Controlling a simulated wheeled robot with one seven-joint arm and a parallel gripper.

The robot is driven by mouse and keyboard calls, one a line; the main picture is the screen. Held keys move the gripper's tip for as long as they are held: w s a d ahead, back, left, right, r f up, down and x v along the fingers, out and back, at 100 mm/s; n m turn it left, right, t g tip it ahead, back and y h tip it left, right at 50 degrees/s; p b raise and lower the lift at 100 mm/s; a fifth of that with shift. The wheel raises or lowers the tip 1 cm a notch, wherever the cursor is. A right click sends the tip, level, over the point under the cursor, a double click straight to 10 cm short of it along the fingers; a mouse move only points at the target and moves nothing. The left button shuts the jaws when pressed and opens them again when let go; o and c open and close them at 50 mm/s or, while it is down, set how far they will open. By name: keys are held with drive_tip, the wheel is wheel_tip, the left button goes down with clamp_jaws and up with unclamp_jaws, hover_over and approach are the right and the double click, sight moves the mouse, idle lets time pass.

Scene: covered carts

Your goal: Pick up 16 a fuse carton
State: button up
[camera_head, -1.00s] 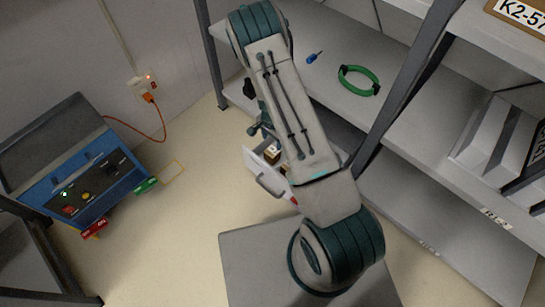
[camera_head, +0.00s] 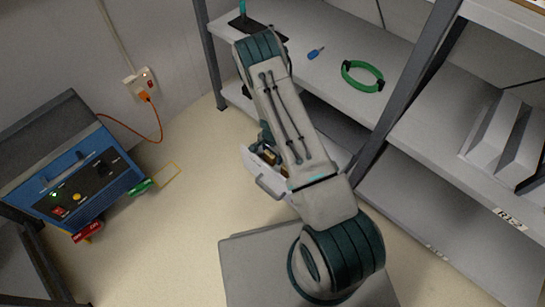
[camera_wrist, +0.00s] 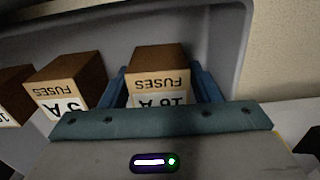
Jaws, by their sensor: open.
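The 16 A fuse carton (camera_wrist: 160,62) is brown with a pale label that reads upside down in the wrist view. It sits between the two blue fingers of my gripper (camera_wrist: 163,88), one on each side. The fingers are open, and I cannot tell whether either touches the carton. The carton's lower part is hidden by my gripper's body. A 5 A fuse carton (camera_wrist: 72,82) stands just to the left. In the head view, a white bin (camera_head: 263,178) with a handle shows beside my forearm, and my arm hides much of it.
Another carton (camera_wrist: 12,95) stands at the left edge of the wrist view. The bin's grey wall (camera_wrist: 215,35) rises close behind the cartons. A grey shelf rack (camera_head: 425,115) stands to the right, with a green ring (camera_head: 362,76) on it. A blue machine (camera_head: 75,185) stands left.

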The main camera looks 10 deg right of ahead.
drive_tip(key=c, duration=0.8)
drive_tip(key=shift+r, duration=0.1)
drive_tip(key=shift+r, duration=0.1)
